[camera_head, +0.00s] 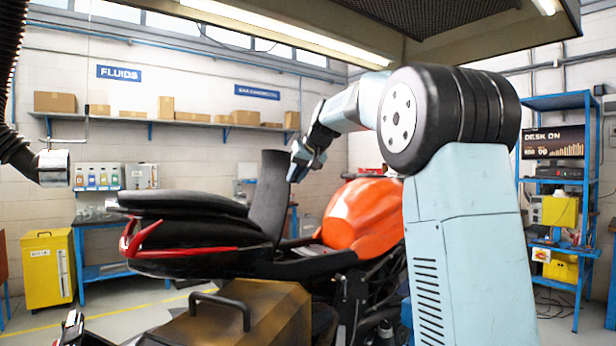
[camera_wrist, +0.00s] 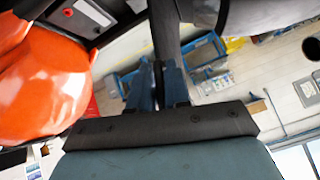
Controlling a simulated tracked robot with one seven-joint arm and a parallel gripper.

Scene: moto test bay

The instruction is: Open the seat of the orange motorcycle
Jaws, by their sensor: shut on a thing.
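The motorcycle has an orange tank (camera_head: 362,214), which also shows at the left of the wrist view (camera_wrist: 40,85). Its black seat (camera_head: 268,195) stands raised, nearly upright, between the tail and the tank. In the wrist view the seat shows as a dark strip, nearly edge-on (camera_wrist: 164,28). My gripper (camera_head: 295,174) is at the tank-side edge of the raised seat. In the wrist view its two blue fingers (camera_wrist: 159,88) are closed on the seat's edge. The exact contact is partly hidden. The black tail section (camera_head: 185,205) with red trim lies left of the seat.
A brown box with a black handle (camera_head: 245,315) is in front of the motorcycle. A yellow cabinet (camera_head: 48,268) stands at the left, a blue rack (camera_head: 560,190) at the right. A shelf with cartons (camera_head: 180,120) runs along the back wall. An extraction hood (camera_head: 420,18) hangs above.

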